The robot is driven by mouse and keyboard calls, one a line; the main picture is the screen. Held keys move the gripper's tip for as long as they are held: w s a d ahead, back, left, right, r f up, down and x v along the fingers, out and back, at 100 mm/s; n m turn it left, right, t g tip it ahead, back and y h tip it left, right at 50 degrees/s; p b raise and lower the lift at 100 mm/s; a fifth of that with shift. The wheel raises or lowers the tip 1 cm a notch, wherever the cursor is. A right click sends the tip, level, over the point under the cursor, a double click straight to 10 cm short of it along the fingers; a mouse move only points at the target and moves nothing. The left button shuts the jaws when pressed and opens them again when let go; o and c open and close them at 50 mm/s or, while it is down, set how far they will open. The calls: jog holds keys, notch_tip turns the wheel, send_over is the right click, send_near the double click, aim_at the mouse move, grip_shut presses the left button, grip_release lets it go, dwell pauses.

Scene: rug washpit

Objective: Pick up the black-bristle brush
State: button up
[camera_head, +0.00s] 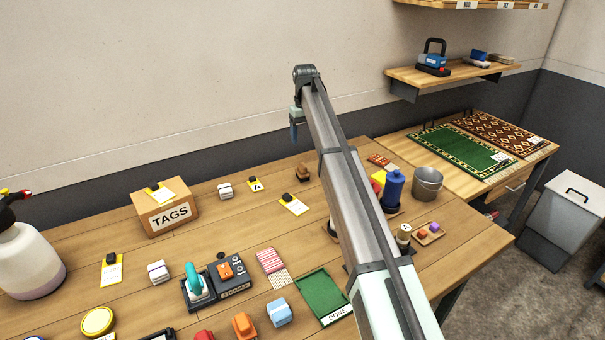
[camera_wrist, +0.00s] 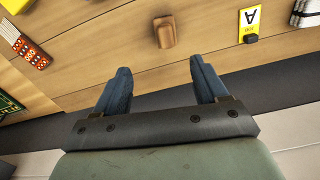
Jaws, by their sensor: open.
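A small brown block, dark on one part (camera_head: 303,173), sits near the back edge of the wooden table. It looks like a brush, but I cannot make out its bristles clearly. In the wrist view the brown block (camera_wrist: 165,32) lies just beyond the gap between my fingers. My gripper (camera_wrist: 160,64) is open and empty, with its two blue fingers apart and nothing between them. In the head view my gripper (camera_head: 295,130) hangs above the back edge, left of the long arm link, partly hidden and small.
A yellow tag marked A (camera_wrist: 249,22) and a striped white bundle (camera_wrist: 306,12) lie right of the block in the wrist view. A TAGS box (camera_head: 166,209), a blue bottle (camera_head: 393,188) and a metal bucket (camera_head: 427,184) stand on the table. The wall is close behind.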

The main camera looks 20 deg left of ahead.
aim_at(302, 165)
jog(key=f, duration=0.5)
jog(key=a+f, duration=0.1)
jog(key=f, duration=0.2)
jog(key=shift+s+a+f, duration=0.1)
jog(key=shift+s+f, duration=0.25)
jog(key=shift+s, duration=0.05)
jog(key=shift+d+f, duration=0.15)
jog(key=shift+f, duration=1.15)
jog(key=shift+d+f, duration=0.1)
jog(key=shift+f, duration=1.2)
jog(key=shift+c, duration=0.4)
jog(key=c, duration=1.1)
